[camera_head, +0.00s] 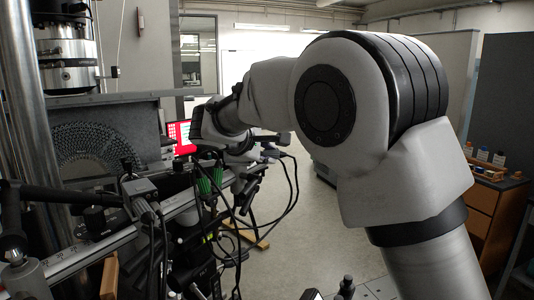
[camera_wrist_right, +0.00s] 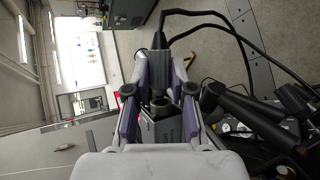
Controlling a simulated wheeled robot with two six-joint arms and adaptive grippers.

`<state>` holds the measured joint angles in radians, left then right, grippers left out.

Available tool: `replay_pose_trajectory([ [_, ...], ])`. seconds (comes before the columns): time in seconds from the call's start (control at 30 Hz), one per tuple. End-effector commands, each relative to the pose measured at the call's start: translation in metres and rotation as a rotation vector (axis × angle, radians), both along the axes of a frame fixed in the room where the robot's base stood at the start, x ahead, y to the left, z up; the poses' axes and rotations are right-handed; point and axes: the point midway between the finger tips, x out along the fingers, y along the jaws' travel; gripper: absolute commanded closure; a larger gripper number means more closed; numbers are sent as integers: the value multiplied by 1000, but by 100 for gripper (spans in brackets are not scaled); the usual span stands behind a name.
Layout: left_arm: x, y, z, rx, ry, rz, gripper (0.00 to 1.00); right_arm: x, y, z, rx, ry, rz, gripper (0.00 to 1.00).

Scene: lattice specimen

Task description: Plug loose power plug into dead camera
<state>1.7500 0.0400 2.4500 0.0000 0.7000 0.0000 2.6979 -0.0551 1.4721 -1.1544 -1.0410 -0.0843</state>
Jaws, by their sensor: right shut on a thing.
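My right arm crosses the head view, and its gripper (camera_head: 268,147) is small and partly hidden beyond the optical rail. In the right wrist view its two fingers close together at the tips (camera_wrist_right: 160,58), shut on a dark plug (camera_wrist_right: 158,42) with a black cable. In the head view a grey boxy camera (camera_head: 140,188) with cables sits on the rail, apart from the gripper. I cannot tell which camera is dead. My left gripper is not in view.
A long scaled rail (camera_head: 85,257) runs across the left, crowded with clamps and hanging cables (camera_head: 290,190). Open floor (camera_head: 310,240) lies to the right.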

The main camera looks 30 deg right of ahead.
Motion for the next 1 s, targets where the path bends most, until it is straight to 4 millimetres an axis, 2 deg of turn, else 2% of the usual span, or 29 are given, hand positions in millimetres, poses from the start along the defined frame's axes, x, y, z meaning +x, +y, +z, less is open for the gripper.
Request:
replay_pose_trajectory([
  [1.0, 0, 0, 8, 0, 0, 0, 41, 8, 10, 1, -1, -1, 0, 100],
])
